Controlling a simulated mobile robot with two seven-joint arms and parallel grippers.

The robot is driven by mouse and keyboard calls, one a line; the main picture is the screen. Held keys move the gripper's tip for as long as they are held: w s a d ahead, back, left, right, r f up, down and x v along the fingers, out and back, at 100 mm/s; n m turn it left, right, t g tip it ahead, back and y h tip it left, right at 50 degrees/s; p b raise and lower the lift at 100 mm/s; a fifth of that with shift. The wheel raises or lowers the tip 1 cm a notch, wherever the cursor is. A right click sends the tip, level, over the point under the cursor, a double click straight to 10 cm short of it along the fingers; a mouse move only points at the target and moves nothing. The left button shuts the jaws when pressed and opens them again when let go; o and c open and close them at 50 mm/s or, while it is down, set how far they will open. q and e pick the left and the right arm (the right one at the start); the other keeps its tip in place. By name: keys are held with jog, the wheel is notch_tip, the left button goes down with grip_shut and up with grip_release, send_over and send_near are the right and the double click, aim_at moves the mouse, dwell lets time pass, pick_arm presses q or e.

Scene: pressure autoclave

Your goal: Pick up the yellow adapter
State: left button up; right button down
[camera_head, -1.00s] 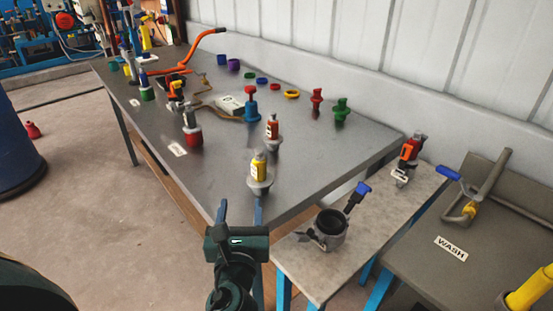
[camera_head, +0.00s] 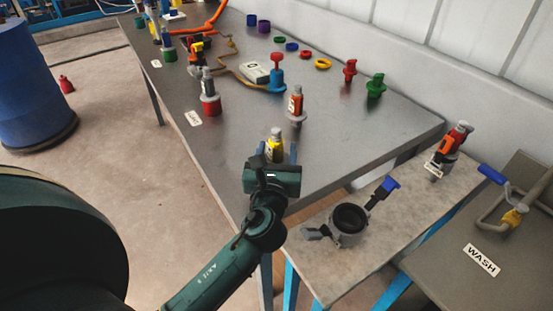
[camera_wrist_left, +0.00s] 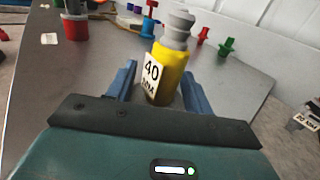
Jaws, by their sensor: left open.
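The yellow adapter (camera_head: 274,147) has a yellow body and a grey stepped top. It stands upright near the front corner of the grey metal table. In the left wrist view the yellow adapter (camera_wrist_left: 170,75) carries a white label reading 40 MM. My left gripper (camera_head: 276,155) is open, with its blue fingers on either side of the adapter. In the wrist view the left gripper's fingers (camera_wrist_left: 158,85) flank the adapter, with a gap visible on the left. The adapter's base is partly hidden by the gripper. My right gripper is not in view.
A red-based adapter (camera_head: 210,100) and an orange adapter (camera_head: 296,105) stand nearby on the table (camera_head: 400,125). Green (camera_head: 375,87) and red (camera_head: 349,70) pieces stand farther back. A grey round clamp (camera_head: 348,222) sits on the lower side bench, right of the gripper.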

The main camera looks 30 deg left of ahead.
pick_arm(q)
jog(key=shift+w+a, duration=0.1)
jog(key=shift+w, duration=0.15)
jog(key=shift+c, duration=0.4)
grip_shut()
